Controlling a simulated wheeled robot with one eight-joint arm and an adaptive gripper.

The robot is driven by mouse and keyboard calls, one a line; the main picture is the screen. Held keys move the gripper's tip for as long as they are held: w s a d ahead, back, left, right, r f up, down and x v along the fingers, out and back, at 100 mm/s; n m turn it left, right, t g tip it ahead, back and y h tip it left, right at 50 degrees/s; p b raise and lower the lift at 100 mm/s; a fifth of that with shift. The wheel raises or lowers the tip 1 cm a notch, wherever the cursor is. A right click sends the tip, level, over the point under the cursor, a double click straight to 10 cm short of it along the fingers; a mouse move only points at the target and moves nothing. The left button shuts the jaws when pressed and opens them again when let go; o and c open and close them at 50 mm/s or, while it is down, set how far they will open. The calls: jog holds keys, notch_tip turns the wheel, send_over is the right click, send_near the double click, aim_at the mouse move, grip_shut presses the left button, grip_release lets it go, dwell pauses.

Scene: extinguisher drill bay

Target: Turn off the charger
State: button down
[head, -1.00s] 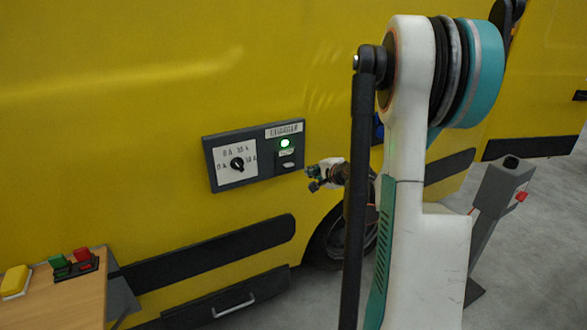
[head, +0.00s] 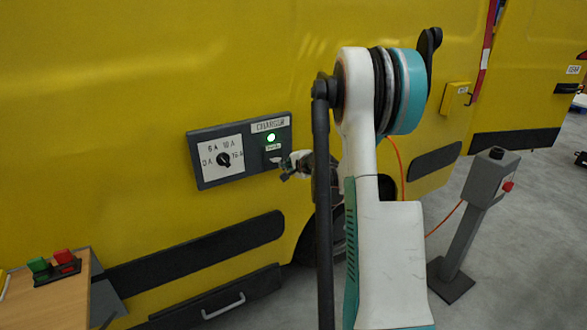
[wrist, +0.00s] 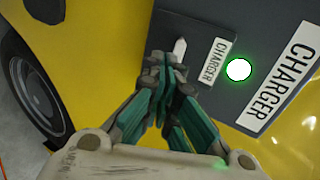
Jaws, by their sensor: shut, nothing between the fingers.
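The dark grey charger panel (head: 205,184) is on the side of a yellow van. It has a lit green lamp (head: 271,138) beneath a CHARGER label (head: 269,124). Below the lamp is a small white switch lever (wrist: 180,47), with a second CHARGER label beside it in the wrist view. A black rotary knob (head: 223,160) sits on a white dial marked in amps; its exact setting is too small to tell. My gripper (wrist: 166,64) is shut and empty, its fingertips right by the lever; I cannot tell whether they touch. It also shows at the panel's right edge (head: 287,168).
A wooden table (head: 65,300) with a green and red button box (head: 55,268) stands at lower left. A grey post (head: 470,220) with a red button stands on the floor at right, with an orange cable. A van wheel (wrist: 37,95) is near my gripper.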

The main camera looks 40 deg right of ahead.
aim_at(279, 160)
jog(key=shift+b+x, duration=0.4)
jog(key=shift+x, duration=1.3)
jog(key=shift+w+d+f, duration=0.1)
jog(key=shift+w+f, duration=0.2)
jog(key=shift+r, duration=0.1)
jog(key=shift+r, duration=0.7)
